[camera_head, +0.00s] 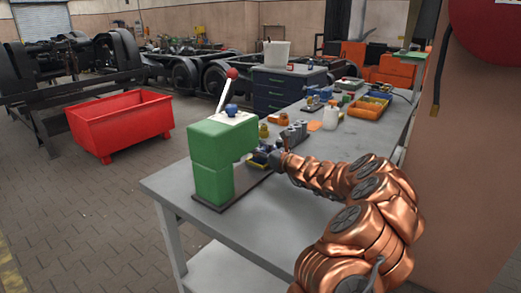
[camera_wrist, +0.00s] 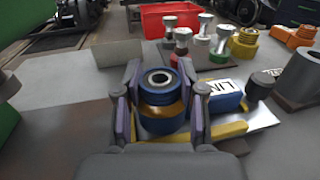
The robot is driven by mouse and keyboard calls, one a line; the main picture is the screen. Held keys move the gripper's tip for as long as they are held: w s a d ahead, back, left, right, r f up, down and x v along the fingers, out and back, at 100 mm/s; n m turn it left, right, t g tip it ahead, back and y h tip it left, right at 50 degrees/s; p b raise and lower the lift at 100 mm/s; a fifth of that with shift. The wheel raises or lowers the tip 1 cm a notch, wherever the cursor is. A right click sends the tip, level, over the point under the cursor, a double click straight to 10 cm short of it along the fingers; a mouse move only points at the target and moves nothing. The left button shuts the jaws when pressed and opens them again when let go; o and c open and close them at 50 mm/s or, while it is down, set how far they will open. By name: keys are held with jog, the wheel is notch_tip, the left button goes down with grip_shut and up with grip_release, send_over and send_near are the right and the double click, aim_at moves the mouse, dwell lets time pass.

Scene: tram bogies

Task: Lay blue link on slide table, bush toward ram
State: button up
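The blue link shows in the wrist view, its round end (camera_wrist: 162,84) with a metal bush in the eye, and a blue arm with a white label (camera_wrist: 222,88) to the right. My gripper (camera_wrist: 160,92) has one finger on each side of the round end, very close to it. Whether the fingers press on it cannot be told. Yellow parts lie under and beside the link. The green press (camera_head: 212,160), with a white top and red-knobbed lever (camera_head: 228,90), stands at the near bench end, left of my gripper (camera_head: 275,159) in the head view. The slide table and ram are not clearly visible.
Several coloured-collar metal pieces (camera_wrist: 199,50) stand behind the link. A grey cylinder (camera_wrist: 302,76) is at the right. The bench front is clear.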

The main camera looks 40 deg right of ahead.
jog(key=o, duration=0.4)
jog(key=shift+r, duration=0.15)
jog(key=s, duration=0.4)
jog(key=s+d, duration=0.1)
jog(key=s, duration=0.3)
jog(key=s+b, duration=0.1)
jog(key=s, duration=0.3)
jog(key=shift+d, duration=0.35)
dwell(0.5)
